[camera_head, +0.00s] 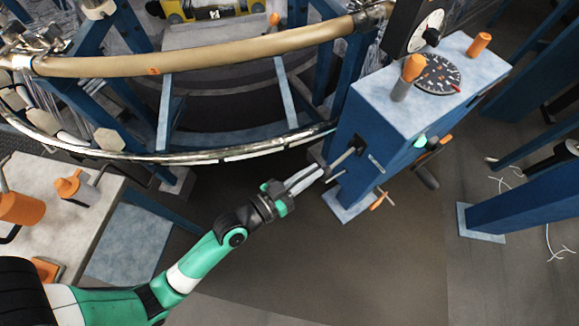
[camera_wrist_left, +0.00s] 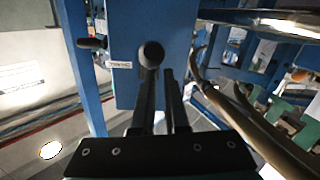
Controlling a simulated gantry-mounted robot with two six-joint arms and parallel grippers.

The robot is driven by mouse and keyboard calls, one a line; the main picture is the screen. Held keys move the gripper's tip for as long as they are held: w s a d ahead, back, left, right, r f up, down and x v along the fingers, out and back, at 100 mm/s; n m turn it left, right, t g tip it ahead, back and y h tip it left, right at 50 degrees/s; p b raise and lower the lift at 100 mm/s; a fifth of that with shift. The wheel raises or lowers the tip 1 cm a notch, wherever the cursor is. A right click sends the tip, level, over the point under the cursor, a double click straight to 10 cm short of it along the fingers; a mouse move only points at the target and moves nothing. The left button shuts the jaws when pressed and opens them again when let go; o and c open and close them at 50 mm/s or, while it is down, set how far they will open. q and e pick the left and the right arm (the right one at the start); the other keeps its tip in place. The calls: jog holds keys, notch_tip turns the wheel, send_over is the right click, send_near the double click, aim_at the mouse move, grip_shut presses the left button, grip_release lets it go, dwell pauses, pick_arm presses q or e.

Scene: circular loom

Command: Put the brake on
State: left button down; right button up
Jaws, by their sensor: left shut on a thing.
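A dark lever (camera_head: 349,149) with a round black knob (camera_wrist_left: 152,54) sticks out from the side of the blue control pedestal (camera_head: 375,101). In the left wrist view a small white label (camera_wrist_left: 120,65) is beside the knob; its text is too small to read surely. My left gripper (camera_head: 320,166) reaches up to the lever from the lower left and is shut on it. In the left wrist view its two dark fingers (camera_wrist_left: 161,88) are at the knob, and they partly hide the lever's lower part. My right gripper is not in view.
The pedestal top carries a dial (camera_head: 437,74) and orange-capped knobs (camera_head: 479,44). The loom's tan ring (camera_head: 200,62) and metal rail (camera_head: 230,153) curve on the left. A grey table (camera_head: 60,205) is at lower left. Bare floor (camera_head: 350,260) lies below the pedestal.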

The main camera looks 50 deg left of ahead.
pick_arm(q)
jog(key=s+a+f+b, duration=0.1)
jog(key=s+f+b, duration=0.2)
jog(key=s, duration=0.5)
jog(key=shift+s+a+f+b, duration=0.15)
jog(key=shift+a+f+b, duration=0.2)
jog(key=shift+f, duration=0.4)
